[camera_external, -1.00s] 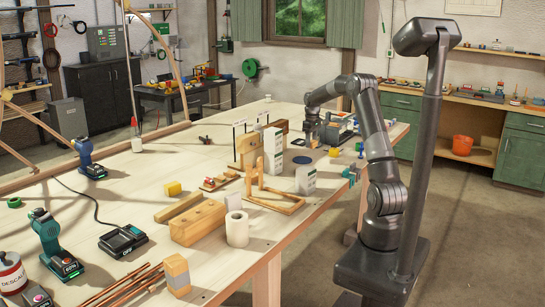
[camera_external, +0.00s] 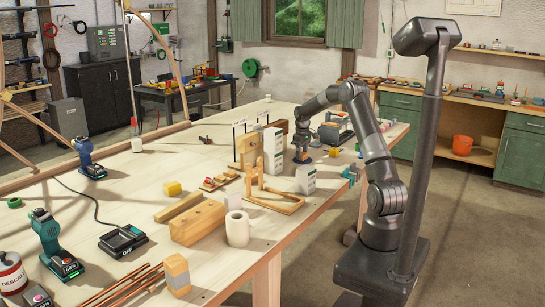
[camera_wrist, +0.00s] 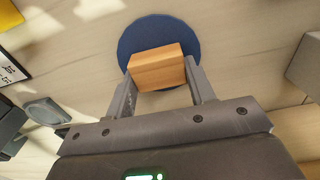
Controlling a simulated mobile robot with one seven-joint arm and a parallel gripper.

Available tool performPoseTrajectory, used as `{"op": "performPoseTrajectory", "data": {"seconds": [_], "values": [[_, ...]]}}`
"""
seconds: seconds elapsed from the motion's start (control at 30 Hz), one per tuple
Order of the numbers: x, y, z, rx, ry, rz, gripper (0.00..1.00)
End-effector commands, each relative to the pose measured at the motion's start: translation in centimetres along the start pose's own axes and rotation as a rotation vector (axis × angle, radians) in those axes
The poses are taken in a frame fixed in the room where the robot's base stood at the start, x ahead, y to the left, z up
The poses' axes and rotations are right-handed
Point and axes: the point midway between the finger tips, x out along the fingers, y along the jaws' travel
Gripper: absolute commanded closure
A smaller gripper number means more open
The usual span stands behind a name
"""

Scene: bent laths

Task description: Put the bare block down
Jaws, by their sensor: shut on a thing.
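A plain wooden block (camera_wrist: 157,68) is between the two fingers of my gripper (camera_wrist: 160,78) in the wrist view. The fingers press on its left and right sides. Behind the block lies a round dark blue disc (camera_wrist: 140,28), and the block overlaps its lower part in the picture. I cannot tell whether the block touches the disc or hangs above it.
A grey object (camera_wrist: 306,65) is at the wrist view's right edge.

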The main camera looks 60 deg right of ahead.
Motion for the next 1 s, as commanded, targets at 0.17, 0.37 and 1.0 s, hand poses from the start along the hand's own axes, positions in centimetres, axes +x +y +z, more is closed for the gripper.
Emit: {"op": "performPoseTrajectory", "data": {"seconds": [0.17, 0.37, 1.0], "values": [[0.2, 0.0, 0.0, 0.0, 0.0, 0.0, 0.42], [0.2, 0.0, 0.0, 0.0, -0.001, 0.0, 0.29], [-7.2, 0.0, -0.1, 0.0, 0.002, 0.002, 0.29]]}}
